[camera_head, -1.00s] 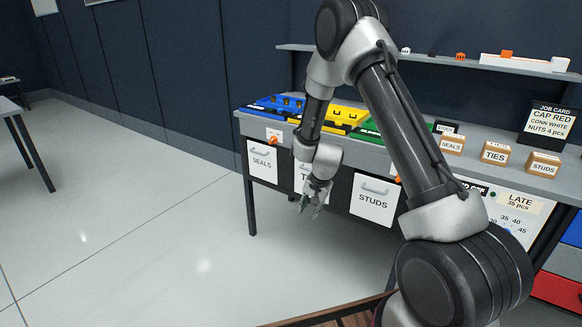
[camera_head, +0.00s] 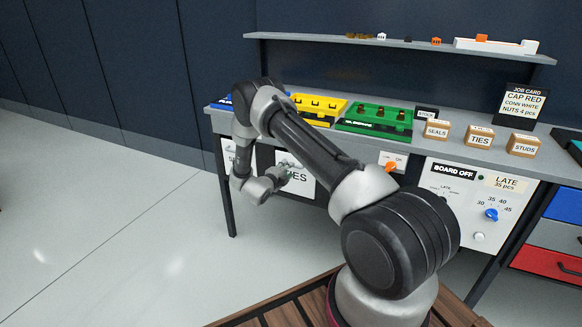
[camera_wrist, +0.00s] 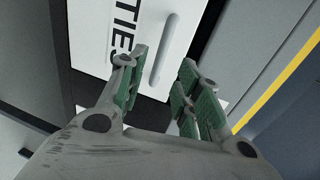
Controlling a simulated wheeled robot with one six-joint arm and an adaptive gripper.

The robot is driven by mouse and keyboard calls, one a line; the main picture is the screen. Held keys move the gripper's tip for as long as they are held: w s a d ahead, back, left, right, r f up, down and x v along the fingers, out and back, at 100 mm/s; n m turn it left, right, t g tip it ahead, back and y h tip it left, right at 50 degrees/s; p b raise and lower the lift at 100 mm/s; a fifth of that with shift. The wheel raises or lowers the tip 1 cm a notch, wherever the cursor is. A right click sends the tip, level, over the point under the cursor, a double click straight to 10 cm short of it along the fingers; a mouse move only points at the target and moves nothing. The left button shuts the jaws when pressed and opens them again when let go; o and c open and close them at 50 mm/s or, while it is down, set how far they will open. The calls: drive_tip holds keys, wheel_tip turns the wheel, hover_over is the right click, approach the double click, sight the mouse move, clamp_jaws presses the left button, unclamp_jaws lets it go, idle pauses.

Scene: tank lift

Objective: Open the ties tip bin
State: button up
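The ties tip bin (camera_head: 302,182) has a white front under the bench, partly hidden by my arm and gripper in the head view. It looks closed there. In the wrist view its front (camera_wrist: 92,35) reads TIES sideways, with a grey bar handle (camera_wrist: 168,42). My gripper (camera_wrist: 164,62) is open with green-padded fingers. The handle appears between the two fingers in the picture, with no visible grip on it. Whether the fingers reach around it in depth I cannot tell. In the head view my gripper (camera_head: 288,168) is in front of the bin.
The bench (camera_head: 470,160) carries blue, yellow (camera_head: 318,108) and green (camera_head: 375,118) trays and small labelled boxes. The seals bin (camera_head: 229,156) is left, partly hidden. An orange switch (camera_head: 391,167) and a control panel (camera_head: 475,205) are right. Floor at left is clear.

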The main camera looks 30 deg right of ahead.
drive_tip(key=x, duration=0.6)
drive_tip(key=shift+w+d+f, duration=0.1)
drive_tip(key=shift+w+d, duration=0.1)
drive_tip(key=shift+d, duration=0.1)
drive_tip(key=shift+c, duration=0.2)
clamp_jaws()
